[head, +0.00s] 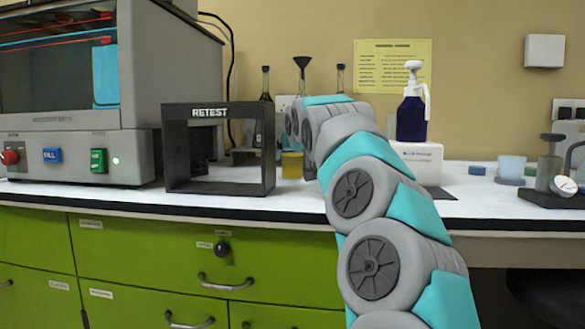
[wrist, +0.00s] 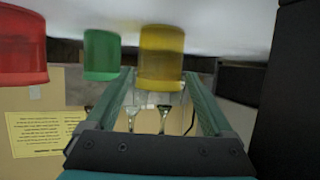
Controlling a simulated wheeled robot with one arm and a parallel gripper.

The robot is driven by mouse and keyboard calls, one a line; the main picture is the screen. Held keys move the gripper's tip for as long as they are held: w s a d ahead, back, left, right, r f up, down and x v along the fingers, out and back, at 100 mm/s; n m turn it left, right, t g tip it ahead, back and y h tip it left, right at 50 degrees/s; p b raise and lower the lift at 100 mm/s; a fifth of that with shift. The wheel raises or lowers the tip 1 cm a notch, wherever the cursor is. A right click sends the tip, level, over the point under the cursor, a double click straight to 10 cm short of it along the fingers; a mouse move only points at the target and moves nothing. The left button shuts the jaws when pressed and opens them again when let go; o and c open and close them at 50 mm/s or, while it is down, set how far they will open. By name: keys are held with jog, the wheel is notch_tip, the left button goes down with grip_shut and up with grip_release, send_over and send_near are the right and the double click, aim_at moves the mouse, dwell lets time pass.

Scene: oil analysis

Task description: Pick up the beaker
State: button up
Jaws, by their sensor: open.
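A yellow beaker-like cup (head: 292,165) stands on the white bench top, just right of the black RETEST frame. In the wrist view, which appears upside down, the yellow cup (wrist: 161,58) is ahead, in line with the gap between my fingers. My gripper (wrist: 160,82) is open and its jaws look empty; I cannot tell whether the fingertips reach around the cup. A green cup (wrist: 102,55) and a red cup (wrist: 22,48) stand beside it in the wrist view. My arm hides the green and red cups in the head view. A pale translucent beaker (head: 512,166) stands at the far right.
The black RETEST frame (head: 218,187) stands close left of the yellow cup. A machine (head: 75,150) fills the left. A blue pump bottle (head: 411,118) stands on a white box (head: 418,162). A gauge stand (head: 560,185) is at the right edge.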

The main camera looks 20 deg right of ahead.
jog(key=shift+w+d+f, duration=0.25)
jog(key=shift+w, duration=0.4)
jog(key=c, duration=1.1)
jog(key=shift+r, duration=0.1)
